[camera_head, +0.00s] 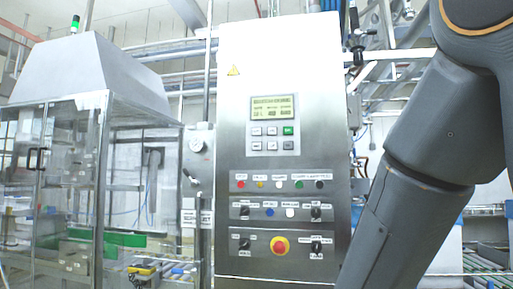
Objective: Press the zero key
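A grey metal control panel (230,163) stands upright in the middle of the view. Near its top is a small operator unit with a lit greenish display (272,107). Below the display are two short rows of small keys (271,131); the upper right one is a green key (288,130) and the lower right one is a grey key (288,146). The key labels are too small to read, so I cannot tell which is the zero key. My arm crosses the right side, in front of the panel's lower right edge. My gripper is out of view.
Below the keys are a row of coloured buttons and lamps (240,184), several black selector switches (316,213) and a red emergency stop (280,246) on yellow. A glass-walled machine (70,190) stands left.

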